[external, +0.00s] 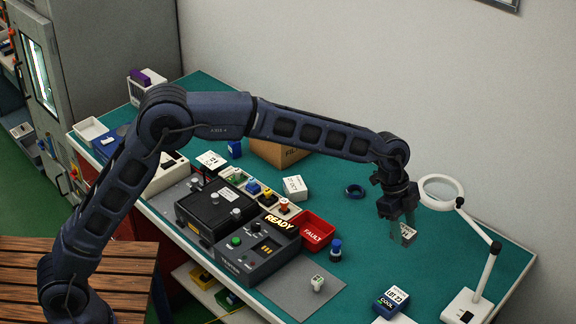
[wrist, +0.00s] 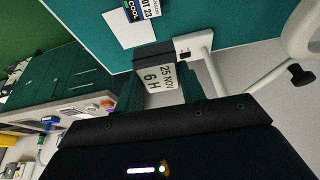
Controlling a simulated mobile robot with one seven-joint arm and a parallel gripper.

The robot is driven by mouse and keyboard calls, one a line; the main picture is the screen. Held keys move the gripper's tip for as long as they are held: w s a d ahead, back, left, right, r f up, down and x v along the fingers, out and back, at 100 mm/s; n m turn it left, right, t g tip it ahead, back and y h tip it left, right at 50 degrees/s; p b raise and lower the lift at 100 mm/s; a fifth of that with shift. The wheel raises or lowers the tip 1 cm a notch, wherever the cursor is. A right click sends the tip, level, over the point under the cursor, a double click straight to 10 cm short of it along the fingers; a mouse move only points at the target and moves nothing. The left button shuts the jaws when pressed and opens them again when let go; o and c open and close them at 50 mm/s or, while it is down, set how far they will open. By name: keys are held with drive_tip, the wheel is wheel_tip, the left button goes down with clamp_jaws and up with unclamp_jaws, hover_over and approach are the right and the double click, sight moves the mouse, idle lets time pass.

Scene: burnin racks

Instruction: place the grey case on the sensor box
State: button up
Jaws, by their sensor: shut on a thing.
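The grey case (external: 404,233), a small block with a white label, is held between the fingers of my gripper (external: 402,222). It hangs in the air over the right part of the green table, left of the lamp. In the wrist view the case (wrist: 158,80) shows its label, reading "25 NOV 6 H", between the fingers of my gripper (wrist: 158,95). A blue box marked "COOL" (external: 388,304) lies at the table's front, below and apart from the case; it also shows in the wrist view (wrist: 133,12).
A white magnifier lamp (external: 487,270) stands close on the right. A red FAULT tray (external: 318,232), a dark tester marked READY (external: 255,250) and a white labelled box (external: 295,187) are to the left.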

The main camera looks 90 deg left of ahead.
drive_tip(key=d, duration=0.3)
approach(396, 301)
drive_tip(key=x, duration=0.5)
drive_tip(key=shift+w+d+f, duration=0.1)
drive_tip(key=shift+d+f, duration=0.05)
drive_tip(key=shift+f, duration=0.2)
drive_tip(key=shift+f, duration=0.1)
drive_tip(key=o, duration=1)
